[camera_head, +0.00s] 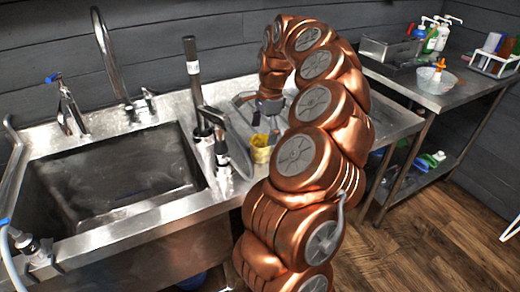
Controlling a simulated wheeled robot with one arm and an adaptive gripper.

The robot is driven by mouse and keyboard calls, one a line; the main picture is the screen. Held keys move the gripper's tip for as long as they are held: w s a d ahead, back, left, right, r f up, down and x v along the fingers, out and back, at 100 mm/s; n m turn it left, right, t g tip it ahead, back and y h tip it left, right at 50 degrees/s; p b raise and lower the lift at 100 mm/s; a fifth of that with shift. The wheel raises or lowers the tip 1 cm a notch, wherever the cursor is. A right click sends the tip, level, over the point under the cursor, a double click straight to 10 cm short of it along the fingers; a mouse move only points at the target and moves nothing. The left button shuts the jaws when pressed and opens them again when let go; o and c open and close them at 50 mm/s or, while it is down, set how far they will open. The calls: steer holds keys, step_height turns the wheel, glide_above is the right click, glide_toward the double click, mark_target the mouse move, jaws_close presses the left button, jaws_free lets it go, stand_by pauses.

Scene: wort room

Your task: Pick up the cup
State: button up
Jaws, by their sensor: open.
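A small yellow cup (259,150) stands on the metal counter to the right of the sink, in the middle of the camera_head view. Its right side is close to my copper arm in the picture. My gripper (267,125) is just above the cup, pointing down. It is open, and its fingers are small and dark in this view. I cannot tell whether the fingertips touch the cup or reach inside its rim.
A deep sink (115,180) with tall taps (110,60) lies to the left. A black spray handle (221,145) stands close left of the cup. A side table (440,95) at the right holds bottles, a clear bowl (436,80) and a rack.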

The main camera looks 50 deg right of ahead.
steer(key=shift+w+a+f, duration=0.1)
steer(key=shift+a+f, duration=0.15)
steer(key=shift+f, duration=0.25)
steer(key=shift+a+f+p, duration=0.2)
steer(key=shift+f+p, duration=0.1)
steer(key=shift+f, duration=0.85)
steer(key=shift+a+f+p, duration=0.2)
steer(key=shift+f+p, duration=0.1)
steer(key=shift+f, duration=0.85)
steer(key=c, duration=1.3)
steer(key=shift+o, duration=0.2)
steer(key=shift+r, duration=0.1)
